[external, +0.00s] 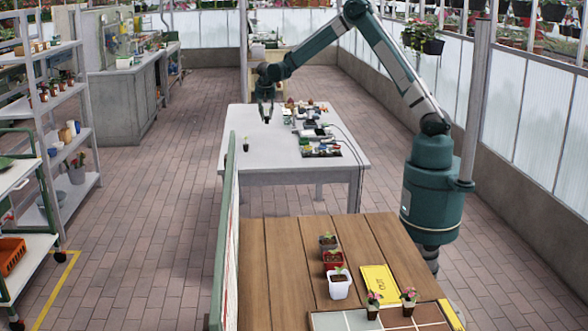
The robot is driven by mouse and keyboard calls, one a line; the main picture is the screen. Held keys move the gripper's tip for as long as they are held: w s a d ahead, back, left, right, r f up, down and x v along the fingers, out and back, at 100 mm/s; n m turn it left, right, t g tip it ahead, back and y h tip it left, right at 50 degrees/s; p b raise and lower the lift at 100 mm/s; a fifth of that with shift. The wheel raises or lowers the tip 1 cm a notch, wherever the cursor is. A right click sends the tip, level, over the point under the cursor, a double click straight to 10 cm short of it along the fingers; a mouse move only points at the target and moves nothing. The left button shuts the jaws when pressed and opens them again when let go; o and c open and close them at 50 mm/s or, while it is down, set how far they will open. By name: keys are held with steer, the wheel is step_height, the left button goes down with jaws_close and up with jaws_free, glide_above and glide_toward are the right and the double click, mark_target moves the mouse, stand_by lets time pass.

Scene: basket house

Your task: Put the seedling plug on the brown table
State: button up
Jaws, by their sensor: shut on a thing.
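My gripper (265,118) is over the grey-white table (235,170), near its left side. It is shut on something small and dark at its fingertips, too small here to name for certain. A small seedling plug (246,146) with a green top and dark base shows in front and to the left of the gripper, apart from it, seemingly upright on the grey-white table. The brown table (285,285) of wooden planks stands in the foreground, and my gripper is well beyond it.
On the brown table are several small pots (338,285), a yellow sign (379,278) and a tiled tray (345,321) with two flowering plugs. Its left planks are clear. A panel (231,225) rises along its left edge.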

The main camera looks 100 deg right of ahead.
steer(key=w+a+r+n+t+y+b, duration=0.15)
steer(key=w+a+n, duration=0.35)
steer(key=a, duration=1.6)
steer(key=w+a+r+n+t, duration=0.15)
steer(key=w+a+n, duration=0.4)
steer(key=a, duration=1.45)
steer(key=s+a+n+t+y, duration=0.2)
steer(key=a+n, duration=0.2)
steer(key=a, duration=1.2)
steer(key=s+a+n+y, duration=0.1)
steer(key=s+a+n, duration=0.25)
steer(key=a, duration=0.55)
steer(key=s+a+f+n+y, duration=0.1)
steer(key=s+a+n, duration=0.1)
steer(key=s+a, duration=0.45)
steer(key=s+a+n+y, duration=0.1)
steer(key=s+a+n, duration=0.15)
steer(key=a, duration=0.75)
steer(key=s+a+f+n+g+y+b, duration=0.1)
steer(key=s+a+n+g+y+b, duration=0.1)
steer(key=s+a+n, duration=0.8)
steer(key=s+a, duration=0.9)
steer(key=s, duration=0.4)
steer(key=shift+f+g, duration=0.35)
steer(key=shift+g, duration=0.05)
steer(key=shift+w, duration=0.1)
